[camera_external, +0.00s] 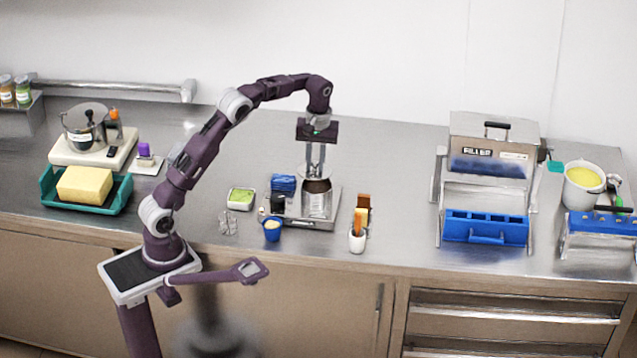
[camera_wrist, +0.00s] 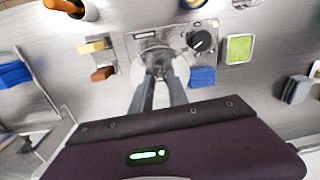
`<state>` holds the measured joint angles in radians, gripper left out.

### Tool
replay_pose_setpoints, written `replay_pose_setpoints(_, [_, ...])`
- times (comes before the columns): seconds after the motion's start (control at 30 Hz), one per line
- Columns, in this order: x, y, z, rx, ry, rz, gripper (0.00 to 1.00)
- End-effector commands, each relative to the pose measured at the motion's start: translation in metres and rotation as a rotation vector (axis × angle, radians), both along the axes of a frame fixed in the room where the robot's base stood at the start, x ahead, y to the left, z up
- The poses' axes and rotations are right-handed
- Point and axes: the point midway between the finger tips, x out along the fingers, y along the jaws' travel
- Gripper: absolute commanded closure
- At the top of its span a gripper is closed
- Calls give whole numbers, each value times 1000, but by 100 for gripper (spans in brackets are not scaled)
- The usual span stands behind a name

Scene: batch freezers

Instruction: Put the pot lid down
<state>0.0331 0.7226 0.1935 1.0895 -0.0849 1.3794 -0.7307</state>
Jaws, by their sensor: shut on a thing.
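My gripper (camera_external: 315,172) points down over the small cooker (camera_external: 270,217) in the middle of the counter. Its two fingers are shut on the knob of a pale, round pot lid (camera_wrist: 180,68), which shows around the fingertips in the wrist view. A steel pot (camera_external: 316,203) with a dark brown band near its top stands on the cooker, directly below my gripper. The lid is close over the pot's mouth; I cannot tell whether it touches the rim. The fingers hide part of the lid and pot.
A second pot (camera_external: 85,130) stands far left. Counter between cooker and filler machine (camera_external: 493,145) is mostly clear.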

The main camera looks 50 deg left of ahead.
Motion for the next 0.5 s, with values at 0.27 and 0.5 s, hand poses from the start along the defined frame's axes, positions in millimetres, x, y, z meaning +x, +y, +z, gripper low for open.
replay_pose_setpoints(0.27, [-2,-12,43,5,-7,-9,100])
replay_pose_setpoints(0.5, [-35,-82,-8,37,-69,-53,100])
